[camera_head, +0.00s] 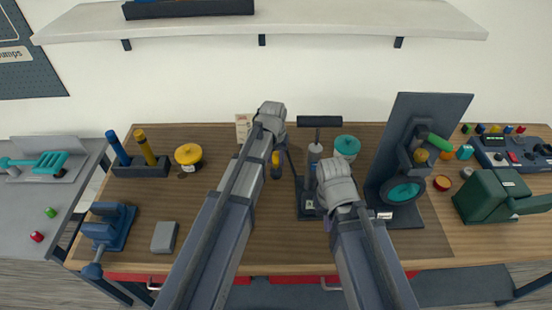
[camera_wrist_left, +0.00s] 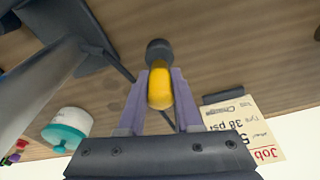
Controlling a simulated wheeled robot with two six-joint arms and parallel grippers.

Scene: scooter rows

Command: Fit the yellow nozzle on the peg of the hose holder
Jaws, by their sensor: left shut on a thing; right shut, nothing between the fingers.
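My left gripper (camera_wrist_left: 159,95) is shut on the yellow nozzle (camera_wrist_left: 160,88), which has a dark rounded end. In the head view the nozzle (camera_head: 276,160) shows just right of my left wrist, left of the grey pump. The pump (camera_head: 315,155) has a black T-handle and a dark base; a thin dark line, perhaps its hose, runs beside the nozzle. My right gripper (camera_head: 336,188) is over the pump's base and shut, its fingers mostly hidden by my wrist. I cannot make out the hose holder's peg; my right arm covers part of that area.
A tall dark panel (camera_head: 430,110) with green and teal parts stands right of the pump. A teal-lidded pot (camera_head: 347,146) stands behind it. A card (camera_head: 243,127) is at the back. A rack (camera_head: 141,169) with blue and yellow grips, a yellow-lidded pot (camera_head: 188,155) and a blue vise (camera_head: 110,227) are left.

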